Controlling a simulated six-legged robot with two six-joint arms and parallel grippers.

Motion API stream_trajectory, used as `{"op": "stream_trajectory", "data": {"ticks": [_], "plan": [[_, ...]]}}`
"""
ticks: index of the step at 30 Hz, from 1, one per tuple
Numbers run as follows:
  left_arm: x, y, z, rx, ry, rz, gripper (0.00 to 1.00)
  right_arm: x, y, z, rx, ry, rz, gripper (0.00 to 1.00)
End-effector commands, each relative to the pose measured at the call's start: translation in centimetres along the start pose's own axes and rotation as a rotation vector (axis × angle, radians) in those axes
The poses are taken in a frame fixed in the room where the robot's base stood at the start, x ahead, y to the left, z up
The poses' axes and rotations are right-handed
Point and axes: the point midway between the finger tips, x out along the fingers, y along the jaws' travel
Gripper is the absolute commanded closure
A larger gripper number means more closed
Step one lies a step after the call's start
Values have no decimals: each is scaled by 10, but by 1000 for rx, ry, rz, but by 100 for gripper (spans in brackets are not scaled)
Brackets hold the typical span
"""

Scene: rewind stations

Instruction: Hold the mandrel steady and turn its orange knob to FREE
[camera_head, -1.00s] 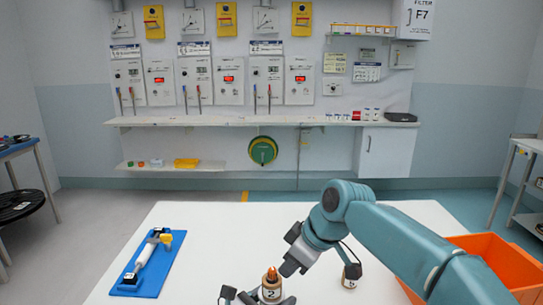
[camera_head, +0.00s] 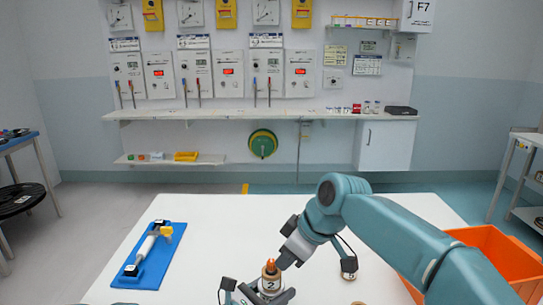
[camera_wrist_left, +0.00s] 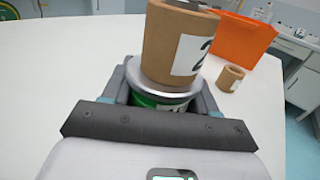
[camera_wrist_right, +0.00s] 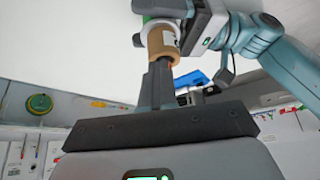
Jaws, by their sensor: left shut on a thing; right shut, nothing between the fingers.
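The mandrel stands upright on the white table with a brown core (camera_head: 267,282) labelled 2 around it and the orange knob (camera_head: 270,265) on top. The core also shows in the left wrist view (camera_wrist_left: 172,45), above a grey flange (camera_wrist_left: 160,87) and a green part. My left gripper (camera_head: 268,297) is shut on the mandrel's base, below the core. My right gripper (camera_head: 279,264) is shut and empty, its tips right beside the knob. Its fingers (camera_wrist_right: 157,82) overlap the core's end in the right wrist view; whether they touch the knob I cannot tell.
An orange bin (camera_head: 497,257) is at the table's right. A blue tray (camera_head: 150,268) with a white roller lies at the left. The table between tray and mandrel is clear.

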Motion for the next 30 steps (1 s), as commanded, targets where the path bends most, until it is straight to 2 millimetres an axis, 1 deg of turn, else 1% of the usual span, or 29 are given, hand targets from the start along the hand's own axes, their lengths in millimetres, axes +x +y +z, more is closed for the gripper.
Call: {"op": "stream_trajectory", "data": {"ticks": [2, 7, 12, 14, 25, 30], "plan": [[1, -2, 0, 3, 0, -5, 82, 2, -4, -1, -3, -1, -6, 100], [1, -2, 0, 3, 0, -6, 82, 1, -4, 1, -2, -2, -7, 100], [1, -2, 0, 2, 0, -4, 82, -2, -4, 6, -1, -1, -5, 100], [1, -1, 0, 2, 0, -4, 82, -5, -3, 5, -1, 0, -4, 100], [0, 0, 0, 1, -1, -1, 82, -46, -2, -18, -1, 1, -2, 100], [0, 0, 0, 0, -1, -1, 82, -55, -3, -22, -1, -2, -4, 100]]}}
